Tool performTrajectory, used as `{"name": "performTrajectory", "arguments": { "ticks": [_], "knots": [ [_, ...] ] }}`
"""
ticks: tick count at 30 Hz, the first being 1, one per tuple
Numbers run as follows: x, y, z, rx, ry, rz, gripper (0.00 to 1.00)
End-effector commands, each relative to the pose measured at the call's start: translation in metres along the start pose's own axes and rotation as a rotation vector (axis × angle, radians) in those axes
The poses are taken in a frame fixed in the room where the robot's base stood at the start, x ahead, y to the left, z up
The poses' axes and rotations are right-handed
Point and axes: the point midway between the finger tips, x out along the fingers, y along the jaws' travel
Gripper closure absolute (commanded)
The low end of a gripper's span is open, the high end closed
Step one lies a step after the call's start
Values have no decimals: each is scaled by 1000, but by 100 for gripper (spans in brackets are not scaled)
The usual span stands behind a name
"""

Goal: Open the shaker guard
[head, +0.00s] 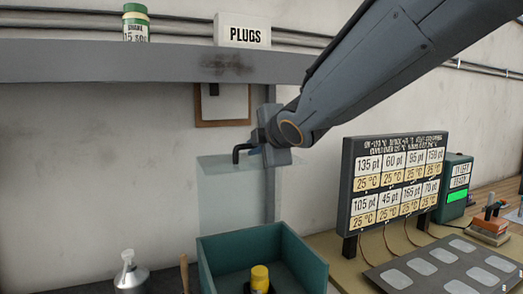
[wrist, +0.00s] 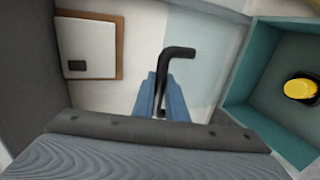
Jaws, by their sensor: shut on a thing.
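The shaker guard (head: 228,200) is a clear, pale panel standing upright above the back of a teal open-topped box (head: 312,262). My gripper (head: 262,147) is at this handle. In the wrist view my gripper (wrist: 163,97) has its blue fingers shut on the black handle (wrist: 178,51), whose bent end sticks out past the fingertips. The guard panel (wrist: 195,50) shows behind the handle there. My gripper hides where the handle meets the panel.
A yellow-topped part (head: 260,278) stands inside the teal box. A grey shelf (head: 120,62) runs above, with a PLUGS box (head: 242,31) and a green-lidded jar (head: 136,22). A display board (head: 395,185) stands to the right. A clipboard (head: 222,105) hangs behind my gripper.

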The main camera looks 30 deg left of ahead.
Motion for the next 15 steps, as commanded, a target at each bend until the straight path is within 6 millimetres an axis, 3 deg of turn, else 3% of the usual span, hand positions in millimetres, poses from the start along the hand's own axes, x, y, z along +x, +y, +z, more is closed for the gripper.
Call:
{"name": "performTrajectory", "arguments": {
  "ticks": [9,10,15],
  "knots": [
    [0,1,-1,-4,2,2,100],
    [0,1,-1,-4,2,2,83],
    [0,1,-1,-2,1,1,80]
  ]
}}
